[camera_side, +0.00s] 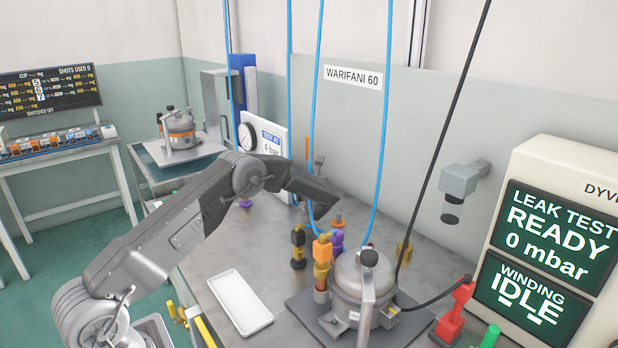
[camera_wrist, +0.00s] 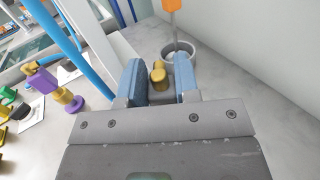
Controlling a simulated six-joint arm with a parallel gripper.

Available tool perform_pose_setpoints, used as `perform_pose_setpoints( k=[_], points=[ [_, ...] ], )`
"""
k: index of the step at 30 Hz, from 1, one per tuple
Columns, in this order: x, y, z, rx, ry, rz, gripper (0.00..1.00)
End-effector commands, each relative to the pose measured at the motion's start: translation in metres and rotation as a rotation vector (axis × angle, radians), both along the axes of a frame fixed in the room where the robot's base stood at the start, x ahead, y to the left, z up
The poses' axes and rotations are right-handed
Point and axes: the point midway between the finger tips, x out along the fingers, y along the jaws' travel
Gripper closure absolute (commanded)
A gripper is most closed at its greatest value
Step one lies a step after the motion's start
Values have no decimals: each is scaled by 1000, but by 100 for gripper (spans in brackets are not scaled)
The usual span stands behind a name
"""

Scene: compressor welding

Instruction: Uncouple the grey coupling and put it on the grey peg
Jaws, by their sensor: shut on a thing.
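My gripper (camera_wrist: 159,78) has its two blue fingers on either side of a brass-coloured piece (camera_wrist: 158,74) and is shut on it.
A black coupling (camera_side: 298,238), an orange one (camera_side: 322,249) and a purple one (camera_side: 337,240) stand near the compressor. Blue hoses (camera_side: 384,130) hang down beside my arm. A white tray (camera_side: 240,303) lies in front. The wrist view shows a pale round cup (camera_wrist: 181,49) just beyond the fingers.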

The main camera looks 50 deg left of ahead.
Motion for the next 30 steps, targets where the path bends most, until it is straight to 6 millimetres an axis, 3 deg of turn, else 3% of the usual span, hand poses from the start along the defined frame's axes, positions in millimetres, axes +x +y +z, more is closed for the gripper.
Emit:
perform_pose_setpoints(
  k=[4,5,14,23,30],
  points=[
    [0,0,-4,1,-1,0,100],
    [0,0,-4,1,-1,0,70],
    [0,0,-4,1,-1,0,41],
    [-1,-3,-4,0,0,0,41],
    [-17,-31,-4,0,1,-3,41]
  ],
)
